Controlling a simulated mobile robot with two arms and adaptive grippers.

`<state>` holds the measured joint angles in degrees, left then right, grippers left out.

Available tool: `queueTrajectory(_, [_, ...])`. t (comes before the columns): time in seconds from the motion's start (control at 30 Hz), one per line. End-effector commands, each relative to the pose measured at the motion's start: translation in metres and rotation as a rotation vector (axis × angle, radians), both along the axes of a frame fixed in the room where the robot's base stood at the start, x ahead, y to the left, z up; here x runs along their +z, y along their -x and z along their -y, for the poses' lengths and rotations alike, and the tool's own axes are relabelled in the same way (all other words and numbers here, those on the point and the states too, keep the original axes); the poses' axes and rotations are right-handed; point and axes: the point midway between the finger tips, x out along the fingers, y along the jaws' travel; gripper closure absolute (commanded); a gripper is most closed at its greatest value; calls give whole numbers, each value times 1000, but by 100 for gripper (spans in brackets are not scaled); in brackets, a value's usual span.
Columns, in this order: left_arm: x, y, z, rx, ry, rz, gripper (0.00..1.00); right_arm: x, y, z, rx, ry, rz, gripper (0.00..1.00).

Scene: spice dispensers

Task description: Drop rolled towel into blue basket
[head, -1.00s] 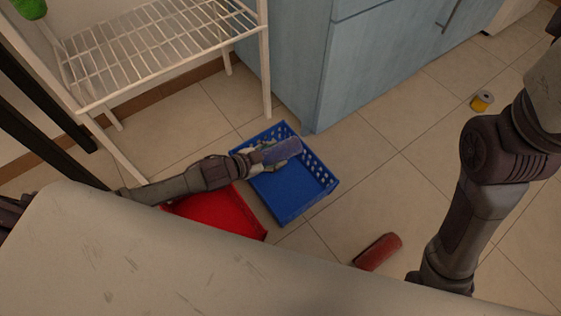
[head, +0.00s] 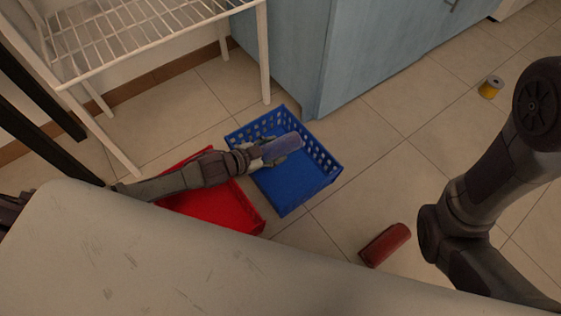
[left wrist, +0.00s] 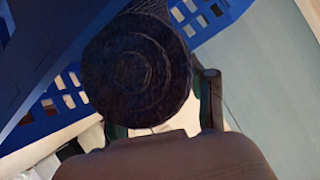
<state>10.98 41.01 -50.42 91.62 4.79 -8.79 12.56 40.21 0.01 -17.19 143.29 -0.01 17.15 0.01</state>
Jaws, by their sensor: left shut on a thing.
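A rolled towel (head: 283,145), blue-purple, is held in my left gripper (head: 272,150) over the blue basket (head: 315,193). In the left wrist view the dark end of the rolled towel (left wrist: 137,72) shows its spiral, and the gripper is shut on it. Holed walls of the blue basket (left wrist: 62,105) show behind the roll. The basket stands on the floor and its visible inside is empty. A second roll, red (head: 385,244), lies on the floor to the right of the basket. My right arm is at the right edge; its gripper is out of view.
A red basket (head: 232,215) stands close to the left of the blue one, partly under my left arm. A white wire rack (head: 266,60) and a blue cabinet (head: 350,60) stand behind. A yellow spool (head: 490,87) lies on open tiled floor at right.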

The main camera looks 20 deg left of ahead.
Motion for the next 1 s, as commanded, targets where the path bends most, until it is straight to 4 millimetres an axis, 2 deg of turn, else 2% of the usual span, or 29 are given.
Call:
queueTrajectory(0.03, [1, 0, 0, 0, 1, 1, 40, 0, 0, 0, 0, 0, 0, 60])
queueTrajectory(0.17, [1, 0, 0, 0, 1, 1, 18, 0, 0, 0, 0, 0, 0, 60])
queueTrajectory(0.2, [0, 0, 0, 0, 1, 1, 16, 0, 0, 0, 0, 0, 1, 60])
queueTrajectory(0.5, [0, 1, -1, 0, -1, -1, 16, 0, -2, 0, 0, -1, -4, 60])
queueTrajectory(0.63, [3, 9, -6, 0, 0, -2, 16, 0, -2, 0, 0, -1, -4, 60])
queueTrajectory(1.0, [39, 64, -44, -1, -2, -3, 16, 0, -1, 0, 0, 0, -2, 60])
